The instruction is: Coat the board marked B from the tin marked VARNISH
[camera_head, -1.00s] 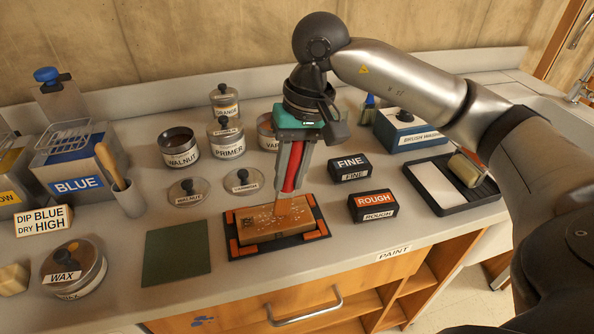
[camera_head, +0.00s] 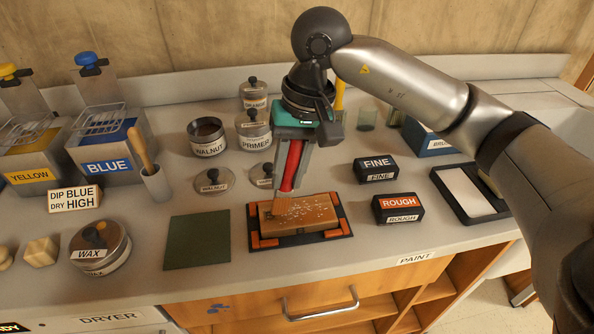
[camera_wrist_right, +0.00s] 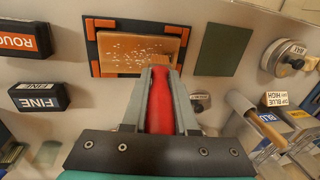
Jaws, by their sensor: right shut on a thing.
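A wooden board (camera_head: 308,212) with pale specks lies in a dark holder with orange corners (camera_head: 268,242); I cannot read a letter on it. It also shows in the right wrist view (camera_wrist_right: 125,48). My right gripper (camera_head: 291,186) is shut on a red-handled brush (camera_head: 293,165), pointing down at the board's back left part. In the right wrist view the brush (camera_wrist_right: 160,100) has its bristles over the board's edge; I cannot tell if they touch. No VARNISH label is visible; the area behind my gripper is hidden. My left gripper is not in view.
Tins marked WALNUT (camera_head: 207,137) and PRIMER (camera_head: 254,132) stand behind. FINE (camera_head: 376,169) and ROUGH (camera_head: 398,208) blocks sit right of the board. A green mat (camera_head: 197,241) lies left, with a WAX tin (camera_head: 100,247) and a BLUE tank (camera_head: 108,165) beyond.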

